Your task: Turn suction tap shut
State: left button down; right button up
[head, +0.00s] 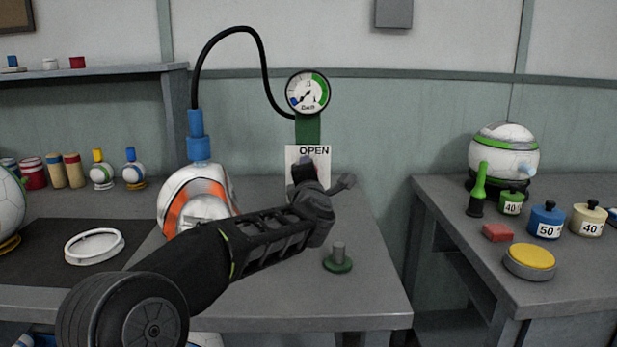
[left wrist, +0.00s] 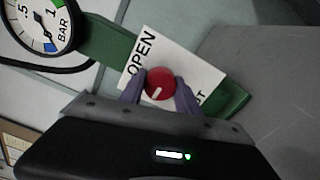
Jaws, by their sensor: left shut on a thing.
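The suction tap is a red knob (left wrist: 160,83) on a white card (left wrist: 190,62) fixed to a green post (head: 308,128). The card reads OPEN; of a second word only a final T shows in the left wrist view. The knob's white mark points towards the bottom of that view, slightly left. My left gripper (left wrist: 158,88) is shut on the knob, one finger on each side. In the head view my left gripper (head: 305,172) covers most of the knob. A round gauge (head: 307,92) sits above, its needle near the blue mark. My right gripper is not in view.
A black hose runs from the gauge to a blue fitting (head: 198,135) above a white and orange ball (head: 195,197). A green-based peg (head: 338,258) stands on the grey bench right of my arm. A white ring (head: 94,246) lies left. A second bench (head: 470,215) holds weights.

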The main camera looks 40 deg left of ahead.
pick_arm(q)
jog(key=c, duration=0.9)
grip_release()
jog(key=v, duration=0.7)
jog(key=shift+s+d, duration=0.25)
jog(key=shift+s, duration=0.05)
jog(key=shift+f, duration=0.1)
